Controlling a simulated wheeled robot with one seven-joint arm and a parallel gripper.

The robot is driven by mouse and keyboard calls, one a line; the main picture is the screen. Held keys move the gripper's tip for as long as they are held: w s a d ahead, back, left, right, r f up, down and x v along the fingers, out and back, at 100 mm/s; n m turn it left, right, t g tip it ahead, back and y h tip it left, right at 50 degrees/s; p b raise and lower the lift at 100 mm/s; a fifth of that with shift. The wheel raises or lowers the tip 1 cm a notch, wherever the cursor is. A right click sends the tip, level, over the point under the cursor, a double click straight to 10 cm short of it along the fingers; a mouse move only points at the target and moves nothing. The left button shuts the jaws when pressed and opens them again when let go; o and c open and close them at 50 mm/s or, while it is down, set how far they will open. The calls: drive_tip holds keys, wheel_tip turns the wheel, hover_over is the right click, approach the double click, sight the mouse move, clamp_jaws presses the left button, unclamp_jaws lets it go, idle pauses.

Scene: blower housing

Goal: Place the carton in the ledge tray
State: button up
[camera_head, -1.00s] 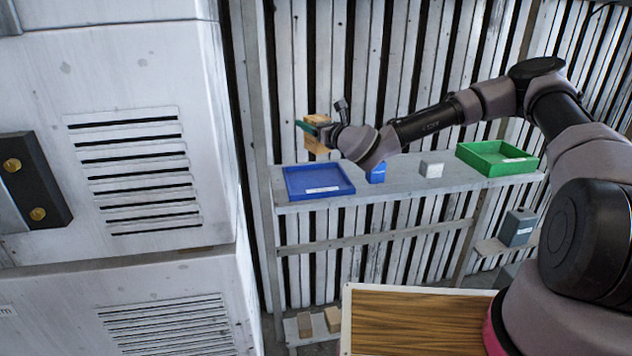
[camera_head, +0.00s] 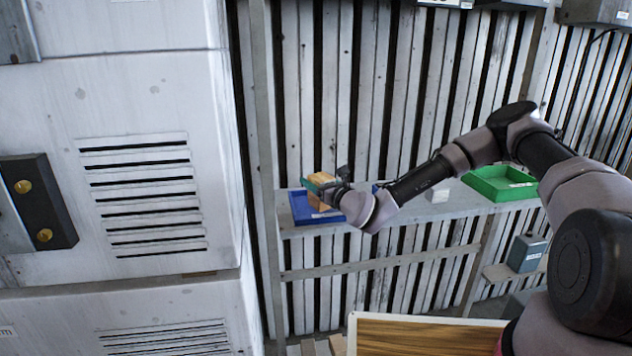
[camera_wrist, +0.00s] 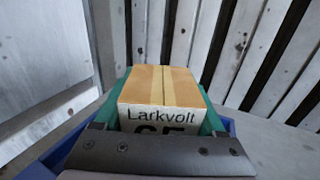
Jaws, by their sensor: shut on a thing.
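My gripper (camera_head: 316,187) is shut on the carton (camera_head: 322,178), a tan box with a lighter tape strip. In the wrist view the carton (camera_wrist: 160,88) sits between the green fingers, its printed face "Larkvolt" toward the camera. The blue tray (camera_head: 297,209) lies on the ledge (camera_head: 410,213) at its left end. The carton is over or in this tray; whether it touches the tray floor I cannot tell. The wrist view shows blue tray walls (camera_wrist: 40,168) on both sides below the gripper. My gripper and arm hide part of the tray.
A green tray (camera_head: 500,184) stands at the ledge's right end. A white block (camera_head: 438,194) stands between the trays, and a blue block (camera_head: 375,188) is mostly hidden by my arm. A slatted wall is behind; a large grey cabinet (camera_head: 150,100) stands left.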

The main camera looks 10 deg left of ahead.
drive_tip(key=o, duration=1.6)
drive_tip(key=shift+c, duration=0.2)
drive_tip(key=v, duration=1.2)
